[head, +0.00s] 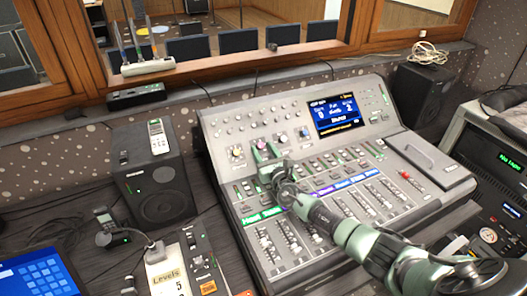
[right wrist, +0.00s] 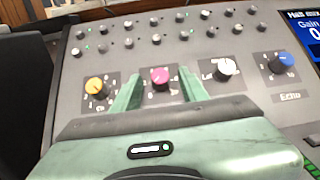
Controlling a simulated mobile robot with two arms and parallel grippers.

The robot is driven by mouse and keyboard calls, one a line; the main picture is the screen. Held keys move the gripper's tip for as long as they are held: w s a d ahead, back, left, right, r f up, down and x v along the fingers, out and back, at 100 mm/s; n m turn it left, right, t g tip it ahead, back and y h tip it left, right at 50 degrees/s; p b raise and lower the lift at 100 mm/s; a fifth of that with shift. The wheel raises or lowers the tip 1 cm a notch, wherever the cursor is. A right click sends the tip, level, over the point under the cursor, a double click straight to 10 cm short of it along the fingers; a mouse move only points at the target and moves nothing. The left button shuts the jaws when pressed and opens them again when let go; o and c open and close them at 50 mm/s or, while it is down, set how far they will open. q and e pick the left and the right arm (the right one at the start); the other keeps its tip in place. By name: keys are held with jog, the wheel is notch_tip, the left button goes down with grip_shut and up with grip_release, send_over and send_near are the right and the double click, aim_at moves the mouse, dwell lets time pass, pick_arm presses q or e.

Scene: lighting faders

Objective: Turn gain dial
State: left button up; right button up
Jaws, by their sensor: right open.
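The mixing console (head: 226,180) has a row of coloured dials on its sloped upper panel. The right wrist view shows a yellow dial (right wrist: 96,87), a pink dial (right wrist: 160,78), a white dial (right wrist: 225,68) and a blue dial (right wrist: 281,62) labelled Echo. My right gripper (head: 265,156) is open at this row. In the right wrist view its two fingers stand on either side of the pink dial; contact is not clear. My gripper body hides the panel below, and I cannot read which dial is marked gain. My left gripper is not in view.
Several faders (head: 290,235) fill the lower console. A speaker (head: 155,175) stands at left and a rack unit (head: 495,150) at right.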

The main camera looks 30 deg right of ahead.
jog(key=c, duration=0.8)
grip_shut()
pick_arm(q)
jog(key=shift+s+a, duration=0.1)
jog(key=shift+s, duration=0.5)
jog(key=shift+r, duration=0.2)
pick_arm(e)
jog(key=shift+w+a+m+h, duration=0.1)
jog(key=shift+m+h, duration=0.3)
